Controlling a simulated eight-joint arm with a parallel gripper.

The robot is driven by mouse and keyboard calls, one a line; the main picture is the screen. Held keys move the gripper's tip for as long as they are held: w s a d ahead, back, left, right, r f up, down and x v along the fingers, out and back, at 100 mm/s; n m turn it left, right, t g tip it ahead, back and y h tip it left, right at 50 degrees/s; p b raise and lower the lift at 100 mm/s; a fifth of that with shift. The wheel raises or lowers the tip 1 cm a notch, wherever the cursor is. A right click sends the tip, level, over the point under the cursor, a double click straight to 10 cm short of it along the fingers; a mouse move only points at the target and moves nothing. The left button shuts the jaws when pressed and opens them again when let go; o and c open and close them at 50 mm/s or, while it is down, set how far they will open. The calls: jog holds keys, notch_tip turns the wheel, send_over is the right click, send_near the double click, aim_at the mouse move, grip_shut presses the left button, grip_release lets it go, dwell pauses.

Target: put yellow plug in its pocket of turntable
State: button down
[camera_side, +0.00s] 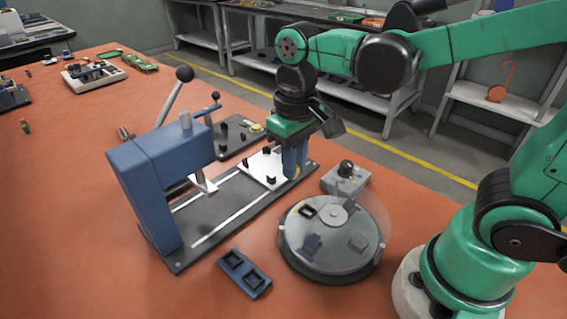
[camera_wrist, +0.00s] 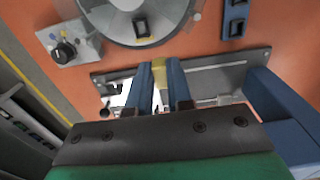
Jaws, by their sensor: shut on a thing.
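My gripper (camera_side: 295,160) has blue fingers and is shut on the yellow plug. In the wrist view the yellow plug (camera_wrist: 158,65) shows between the fingertips of my gripper (camera_wrist: 160,90); the fingers hide most of it. In the side view my gripper is over the right end of the press base, beside the white plate. The round grey turntable (camera_side: 335,265) stands apart, nearer the side camera. A dark pocket with a pale yellowish edge (camera_side: 307,210) shows on its top. The turntable (camera_wrist: 178,22) is at the top of the wrist view, with a dark pocket (camera_wrist: 141,27).
A blue press (camera_side: 150,170) with a lever stands left of my gripper. A grey box with a black knob (camera_side: 345,180) stands just behind the turntable. A blue two-socket block (camera_side: 244,273) lies in front. A dark fixture plate (camera_side: 232,137) lies behind the press base.

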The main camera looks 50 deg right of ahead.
jog(key=shift+s+d+f, duration=0.3)
jog(key=shift+d+f, duration=0.15)
jog(key=shift+f, duration=0.8)
jog(key=shift+s+d+f, duration=0.3)
jog(key=shift+d+f, duration=0.1)
jog(key=shift+f, duration=0.8)
jog(key=shift+s+d+f, duration=0.3)
jog(key=shift+d+f, duration=0.15)
jog(key=shift+f, duration=0.8)
jog(key=shift+f, duration=0.95)
jog(key=c, duration=0.7)
grip_release()
jog(key=c, duration=0.4)
jog(key=shift+r, duration=0.15)
jog(key=shift+r, duration=3.4)
